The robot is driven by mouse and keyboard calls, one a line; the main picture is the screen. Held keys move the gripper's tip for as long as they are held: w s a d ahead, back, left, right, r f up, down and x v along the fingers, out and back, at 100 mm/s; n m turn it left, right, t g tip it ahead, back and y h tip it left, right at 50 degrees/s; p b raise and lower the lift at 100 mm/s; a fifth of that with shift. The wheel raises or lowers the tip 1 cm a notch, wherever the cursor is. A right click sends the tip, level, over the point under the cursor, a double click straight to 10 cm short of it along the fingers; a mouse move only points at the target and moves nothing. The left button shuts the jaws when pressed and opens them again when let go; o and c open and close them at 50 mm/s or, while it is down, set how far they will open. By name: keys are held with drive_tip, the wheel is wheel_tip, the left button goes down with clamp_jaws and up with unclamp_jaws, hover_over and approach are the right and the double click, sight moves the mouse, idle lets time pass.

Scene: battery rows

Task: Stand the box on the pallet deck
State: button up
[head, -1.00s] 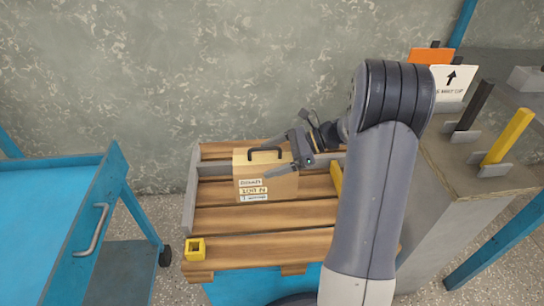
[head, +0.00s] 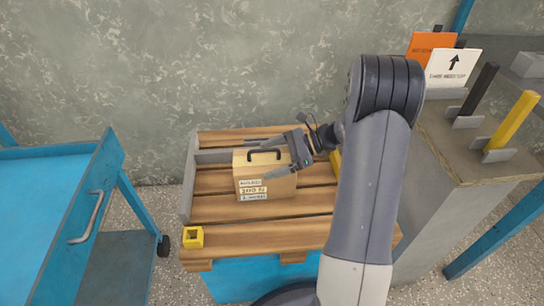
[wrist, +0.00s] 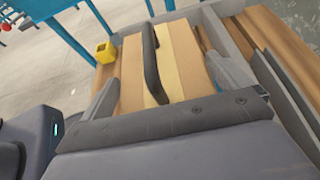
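The box (head: 250,172) is tan, with a dark handle on top and several small labels on its front. It stands upright on the wooden pallet deck (head: 260,232), toward the back left. My gripper (head: 260,157) reaches over it from the right. One finger is behind the box and one is in front, with a gap visible at the back, so it looks open around the box. In the wrist view the box top (wrist: 185,60) and handle lie between the two grey fingers. The box's far bottom edges are hidden.
A yellow square block (head: 193,237) sits at the pallet's front left corner. Grey rails edge the deck at left and back. A blue cart (head: 45,200) stands left. A bench (head: 455,165) with signs and upright black and yellow pieces stands right. The front planks are clear.

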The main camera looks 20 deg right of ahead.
sight(272, 150)
drive_tip(key=shift+o, duration=0.2)
drive_tip(key=shift+r, duration=0.2)
drive_tip(key=p+v, duration=0.4)
drive_tip(key=v, duration=0.8)
drive_tip(key=shift+f, duration=0.1)
drive_tip(key=b+x, duration=0.4)
drive_tip(key=x, duration=0.7)
drive_tip(key=shift+a+f, duration=0.25)
drive_tip(key=shift+a, duration=0.05)
drive_tip(key=shift+w+a+r, duration=0.15)
drive_tip(key=shift+a+r, duration=0.05)
drive_tip(key=shift+r, duration=0.05)
drive_tip(key=shift+r+p, duration=0.6)
drive_tip(key=shift+r, duration=0.65)
